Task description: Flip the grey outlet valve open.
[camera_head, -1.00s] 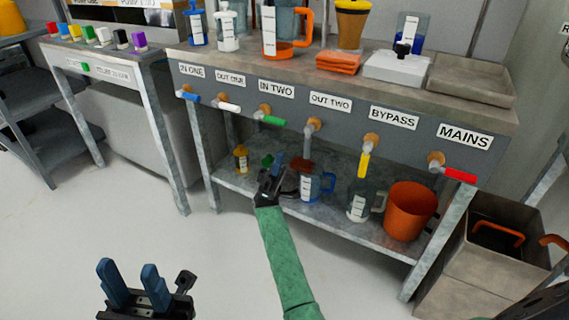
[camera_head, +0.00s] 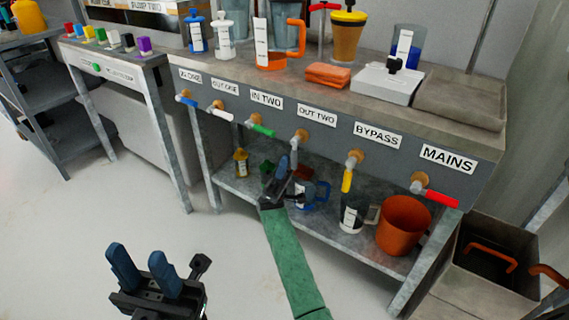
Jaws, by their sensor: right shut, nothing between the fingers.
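The grey outlet valve handle (camera_head: 294,154) hangs straight down from its brass fitting under the OUT TWO label (camera_head: 317,117). My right gripper (camera_head: 281,166), on the green-sleeved arm, is shut and empty. Its tips appear just left of the lower end of the grey handle; I cannot tell whether they touch. My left gripper (camera_head: 145,268) is open and empty, low at the left over the floor, far from the valves.
Beside the grey handle are a green handle (camera_head: 262,130) pointing right and a yellow handle (camera_head: 347,180) hanging down. A red handle (camera_head: 441,199) points right. Jugs and an orange bucket (camera_head: 403,226) stand on the lower shelf behind my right gripper.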

